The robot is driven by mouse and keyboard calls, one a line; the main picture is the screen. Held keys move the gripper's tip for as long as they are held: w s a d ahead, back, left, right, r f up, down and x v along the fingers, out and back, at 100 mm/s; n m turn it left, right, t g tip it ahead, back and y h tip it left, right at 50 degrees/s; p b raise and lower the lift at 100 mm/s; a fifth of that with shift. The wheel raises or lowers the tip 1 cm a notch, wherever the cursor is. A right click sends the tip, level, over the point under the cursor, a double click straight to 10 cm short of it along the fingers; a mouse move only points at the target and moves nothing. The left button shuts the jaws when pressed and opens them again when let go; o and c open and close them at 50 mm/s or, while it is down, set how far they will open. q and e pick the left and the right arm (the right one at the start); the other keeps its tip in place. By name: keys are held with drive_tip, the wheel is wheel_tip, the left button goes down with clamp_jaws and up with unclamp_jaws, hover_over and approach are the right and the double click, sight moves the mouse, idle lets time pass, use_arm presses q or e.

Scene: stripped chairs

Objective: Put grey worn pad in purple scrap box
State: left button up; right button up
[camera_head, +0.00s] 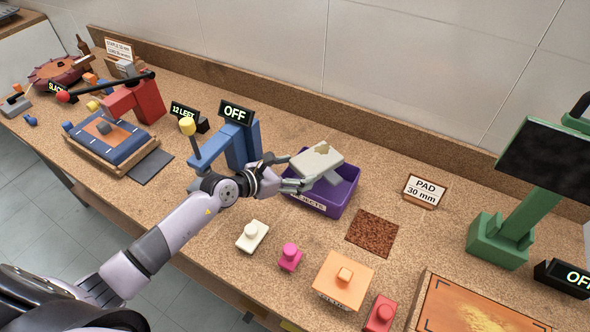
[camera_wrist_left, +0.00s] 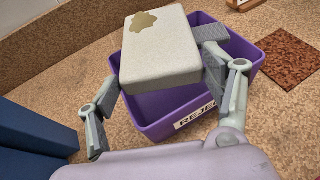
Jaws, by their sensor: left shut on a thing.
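The grey worn pad (camera_head: 318,160) is a pale block with a brownish worn patch on top. My left gripper (camera_head: 296,178) is shut on it, with a finger at each side in the left wrist view, where the pad (camera_wrist_left: 160,55) hides part of the box. The purple scrap box (camera_head: 343,197), labelled REJECTS, stands on the bench. The pad is over the box opening, slightly tilted; I cannot tell whether it touches the rim. The box (camera_wrist_left: 155,112) also shows below the pad in the left wrist view. My right gripper is not in view.
A blue press (camera_head: 242,145) with an OFF sign stands left of the box. A brown mat (camera_head: 372,233) lies at its right. A green-framed screen stands at the far right.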

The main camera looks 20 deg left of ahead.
use_arm(q)
drive_tip(key=shift+f, duration=0.3)
drive_tip(key=o, duration=1.2)
drive_tip(key=shift+c, duration=0.2)
drive_tip(key=shift+r, duration=0.1)
drive_tip(key=shift+r, duration=0.35)
drive_tip(key=shift+r+p, duration=0.5)
drive_tip(key=shift+p, duration=0.05)
drive_tip(key=b+v, duration=0.2)
drive_tip(key=v, duration=0.9)
drive_tip(key=shift+s+a+f, duration=0.2)
drive_tip(key=shift+s+a, duration=0.1)
drive_tip(key=shift+s, duration=0.1)
